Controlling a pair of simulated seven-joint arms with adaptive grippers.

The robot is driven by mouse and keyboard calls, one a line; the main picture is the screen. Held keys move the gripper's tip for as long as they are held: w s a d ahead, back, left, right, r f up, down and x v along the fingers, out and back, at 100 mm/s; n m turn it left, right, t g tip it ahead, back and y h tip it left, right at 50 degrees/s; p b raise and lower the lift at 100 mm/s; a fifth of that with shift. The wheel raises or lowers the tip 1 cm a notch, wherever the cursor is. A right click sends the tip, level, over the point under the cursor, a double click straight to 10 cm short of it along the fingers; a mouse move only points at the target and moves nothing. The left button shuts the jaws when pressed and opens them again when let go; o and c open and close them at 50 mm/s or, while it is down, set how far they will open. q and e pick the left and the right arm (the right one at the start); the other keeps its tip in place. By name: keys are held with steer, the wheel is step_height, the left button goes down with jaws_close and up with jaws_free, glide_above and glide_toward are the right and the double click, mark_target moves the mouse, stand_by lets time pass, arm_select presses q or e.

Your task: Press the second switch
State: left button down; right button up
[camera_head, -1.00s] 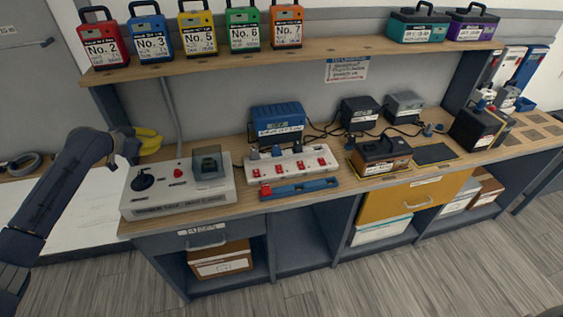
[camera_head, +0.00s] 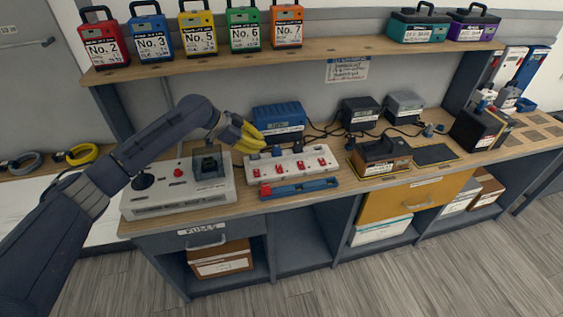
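A white power strip (camera_head: 312,154) with several red switches lies on the wooden bench. Its second switch from the left (camera_head: 278,168) is small and red, and its position is too small to read. My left gripper (camera_head: 253,143), with yellow fingers, is over the back left end of the strip. The fingers are above and left of the second switch, apart from it. They appear close together, but whether they are shut is unclear. My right gripper is not in view.
A grey control box (camera_head: 150,203) with a black knob and red button stands left of the strip. A blue charger (camera_head: 280,117) stands behind. Dark plugs stand at the strip's back left.

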arm_select(q)
glide_above(278, 168)
steer(key=f, duration=0.6)
steer(key=shift+s+a+f, duration=0.2)
steer(key=shift+f, duration=0.05)
steer(key=f, duration=0.3)
steer(key=shift+w+d, duration=0.2)
steer(key=shift+w, duration=0.05)
steer(key=shift+w+f, duration=0.15)
steer(key=shift+f, duration=0.65)
